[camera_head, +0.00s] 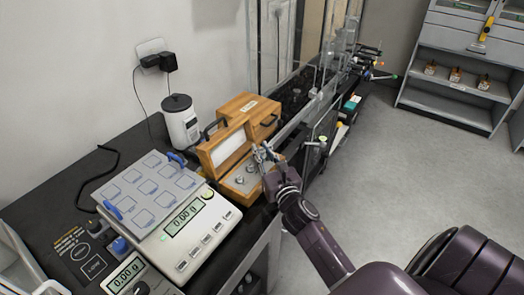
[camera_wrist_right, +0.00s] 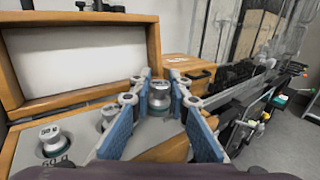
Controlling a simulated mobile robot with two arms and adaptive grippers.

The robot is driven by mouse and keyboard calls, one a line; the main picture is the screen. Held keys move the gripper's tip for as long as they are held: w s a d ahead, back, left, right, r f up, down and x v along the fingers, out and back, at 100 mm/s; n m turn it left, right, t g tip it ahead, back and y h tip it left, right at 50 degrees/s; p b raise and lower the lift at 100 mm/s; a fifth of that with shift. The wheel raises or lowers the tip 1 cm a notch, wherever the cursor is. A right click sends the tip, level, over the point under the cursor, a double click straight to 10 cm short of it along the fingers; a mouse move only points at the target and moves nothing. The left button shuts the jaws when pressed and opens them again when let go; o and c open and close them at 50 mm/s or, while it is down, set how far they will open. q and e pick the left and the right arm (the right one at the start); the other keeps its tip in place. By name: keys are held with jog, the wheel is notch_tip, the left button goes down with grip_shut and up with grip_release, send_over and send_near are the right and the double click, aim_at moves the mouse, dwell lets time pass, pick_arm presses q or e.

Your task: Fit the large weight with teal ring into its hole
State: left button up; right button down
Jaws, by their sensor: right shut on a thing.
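My right gripper (camera_head: 262,156) is over the right part of the open wooden weight case (camera_head: 237,196). Another ringed weight (camera_wrist_right: 50,138) sits at the left, beside a printed gram label. A further weight (camera_wrist_right: 109,117) stands between them, partly behind the left finger.
The case's raised lid (camera_head: 228,146) stands behind the insert. A closed wooden box (camera_head: 258,109) is behind it. A balance (camera_head: 200,228) with a blue-handled grey plate (camera_head: 150,190) stands left. Glass panels (camera_head: 318,82) rise beyond the case.

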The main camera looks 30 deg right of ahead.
jog(key=shift+f, duration=0.3)
jog(key=c, duration=1.7)
grip_release()
jog(key=shift+c, duration=0.2)
jog(key=v, duration=1.2)
jog(key=shift+r, duration=0.1)
